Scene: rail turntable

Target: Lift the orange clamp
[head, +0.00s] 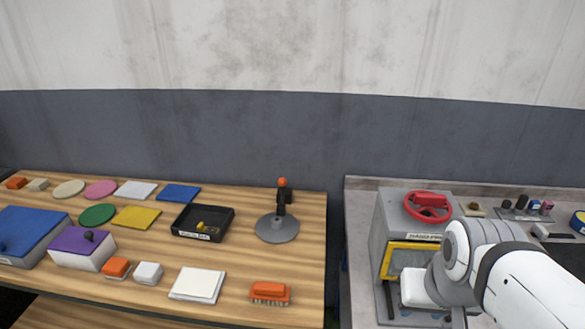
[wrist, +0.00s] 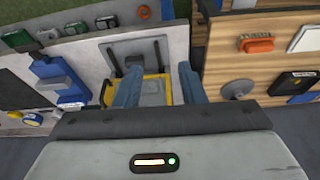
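No object clearly reads as an orange clamp. An orange brush-like piece (head: 269,292) lies near the front right of the wooden table; it also appears at the upper right of the wrist view (wrist: 257,44). Other orange pieces are a block with a pale base (head: 117,267) and a small block (head: 17,183) at the far left. My gripper (wrist: 158,68) is open, its two blue-grey fingers apart with nothing held between them. It faces the grey machine with the yellow frame, well right of the wooden table. In the head view my arm hides its fingers.
The grey machine (head: 386,225) bears a red handwheel (head: 428,206) and a yellow frame (head: 387,262). The wooden table (head: 230,260) holds a black tray (head: 202,238), a grey round stand (head: 277,228), a white pad (head: 198,284) and several coloured plates. A gap separates table and counter.

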